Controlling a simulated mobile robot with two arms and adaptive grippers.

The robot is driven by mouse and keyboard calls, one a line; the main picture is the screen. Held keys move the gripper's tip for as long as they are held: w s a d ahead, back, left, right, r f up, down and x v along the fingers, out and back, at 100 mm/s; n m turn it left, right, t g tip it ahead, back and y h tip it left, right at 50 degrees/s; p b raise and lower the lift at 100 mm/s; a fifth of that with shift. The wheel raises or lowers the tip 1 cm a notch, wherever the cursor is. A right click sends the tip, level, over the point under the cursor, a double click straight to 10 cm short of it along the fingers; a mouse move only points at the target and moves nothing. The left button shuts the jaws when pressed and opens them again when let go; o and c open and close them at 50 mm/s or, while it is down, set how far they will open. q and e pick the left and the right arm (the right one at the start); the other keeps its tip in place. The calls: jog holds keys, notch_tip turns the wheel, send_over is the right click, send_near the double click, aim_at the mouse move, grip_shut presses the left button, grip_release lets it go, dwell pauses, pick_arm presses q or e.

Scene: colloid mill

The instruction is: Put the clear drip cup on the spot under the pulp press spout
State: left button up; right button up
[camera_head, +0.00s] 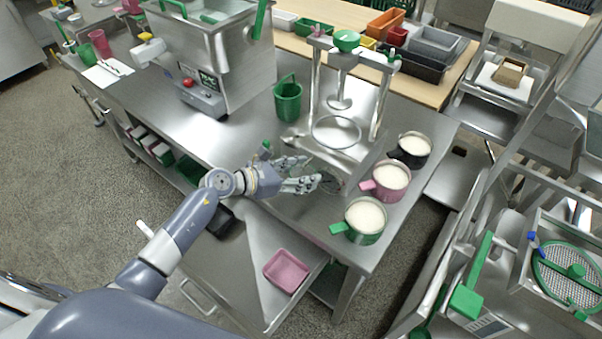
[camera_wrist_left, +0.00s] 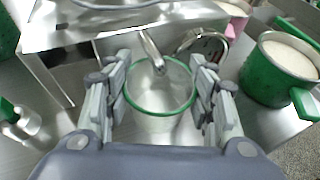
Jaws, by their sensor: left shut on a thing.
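The clear drip cup (camera_wrist_left: 160,98) has a green rim and stands between the two fingers of my left gripper in the left wrist view. My left gripper (camera_wrist_left: 160,105) is shut on it, one finger on each side. In the head view my left gripper (camera_head: 308,180) is low over the steel table, in front of the pulp press (camera_head: 318,85). The press is a metal frame with a green knob on top. Its metal spout (camera_wrist_left: 152,52) shows just beyond the cup's far rim. The spot under the spout cannot be made out. My right gripper is not in view.
Green (camera_head: 364,220), pink (camera_head: 390,181) and dark (camera_head: 411,149) handled mugs with white contents stand right of my left gripper. A green cup (camera_head: 287,100) stands left of the press. A round rimmed part (camera_wrist_left: 203,44) is close beyond the drip cup.

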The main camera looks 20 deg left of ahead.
pick_arm(q)
jog(key=shift+s+f, duration=0.1)
jog(key=shift+f, duration=0.5)
jog(key=shift+a, duration=0.15)
jog(key=shift+f, duration=0.1)
jog(key=o, duration=1)
jog(key=shift+c, duration=0.2)
